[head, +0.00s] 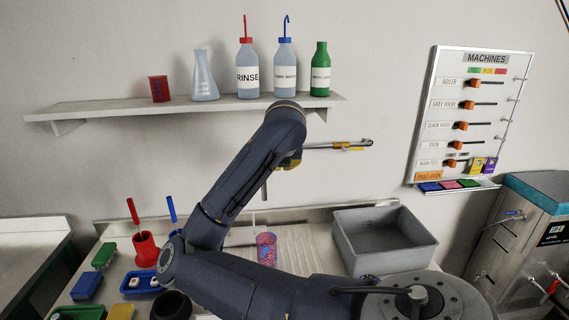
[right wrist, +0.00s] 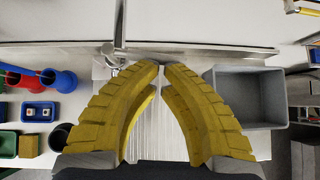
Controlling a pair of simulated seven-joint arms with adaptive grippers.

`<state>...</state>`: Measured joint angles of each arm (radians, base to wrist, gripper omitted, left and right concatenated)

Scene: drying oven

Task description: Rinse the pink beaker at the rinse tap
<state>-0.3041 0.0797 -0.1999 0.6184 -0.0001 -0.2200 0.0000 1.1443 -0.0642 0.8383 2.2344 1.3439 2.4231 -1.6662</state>
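The pink beaker (head: 266,248), with bluish and pink speckles, stands upright on the ribbed draining surface (head: 313,245), left of the grey basin. Grey tap metalwork (head: 265,191) shows behind my right arm in the head view and at the top left in the right wrist view (right wrist: 118,45). The arm hides part of it. My right gripper (head: 292,162), with yellow fingers, is above and behind the beaker, apart from it. In the right wrist view its fingertips (right wrist: 160,65) come together with nothing visible between them. The beaker cannot be made out there. My left gripper is not in view.
A grey basin (head: 384,240) stands right of the beaker. A red holder (head: 146,249), a blue tray (head: 142,282) and a dark round container (right wrist: 58,137) stand left. Above is a shelf (head: 180,104) with bottles. A silver-and-yellow fixture (head: 340,145) is by the wall.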

